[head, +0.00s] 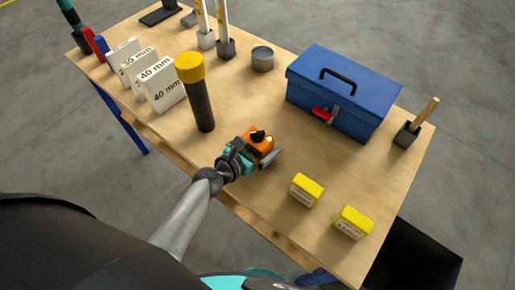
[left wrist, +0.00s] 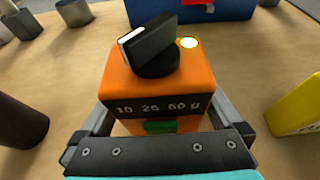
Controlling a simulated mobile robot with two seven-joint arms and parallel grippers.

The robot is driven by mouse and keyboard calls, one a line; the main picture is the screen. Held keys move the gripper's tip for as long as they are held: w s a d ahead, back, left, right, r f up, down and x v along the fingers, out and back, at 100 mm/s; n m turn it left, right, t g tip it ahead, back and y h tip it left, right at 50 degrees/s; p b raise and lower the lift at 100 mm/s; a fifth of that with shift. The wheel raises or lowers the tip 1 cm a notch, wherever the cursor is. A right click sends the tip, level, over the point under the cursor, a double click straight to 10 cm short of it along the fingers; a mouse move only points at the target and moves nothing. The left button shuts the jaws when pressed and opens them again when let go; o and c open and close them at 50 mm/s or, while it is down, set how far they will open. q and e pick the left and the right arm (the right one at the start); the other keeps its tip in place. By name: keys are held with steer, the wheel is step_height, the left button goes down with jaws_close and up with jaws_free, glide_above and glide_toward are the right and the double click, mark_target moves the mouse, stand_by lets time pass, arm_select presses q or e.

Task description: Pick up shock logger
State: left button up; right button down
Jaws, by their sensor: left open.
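The shock logger is an orange box (left wrist: 155,85) with a black knob, a round pale light on top and a dark front band reading "10 25 50 g". It also shows in the head view (head: 261,138), standing on the table near its front edge. My left gripper (head: 260,153) is open at the logger, its fingers on either side of the box's near part in the left wrist view. I cannot tell whether the fingers touch it. The gripper hides the logger's lower near side. My right gripper is not in view.
Two yellow boxes (head: 307,190) (head: 353,222) stand to the right on the wooden table (head: 255,205). A dark cylinder with a yellow top (head: 201,105) is close on the left. A blue toolbox (head: 340,95) stands behind. White labelled blocks (head: 160,90) are at left.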

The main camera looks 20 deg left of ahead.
arm_select(q)
steer(key=shift+w+d+f, duration=0.2)
steer(key=shift+w+f, duration=0.05)
steer(key=shift+w, duration=0.2)
steer(key=shift+r, duration=0.1)
steer(key=c, duration=1.3)
steer(key=shift+r, duration=0.1)
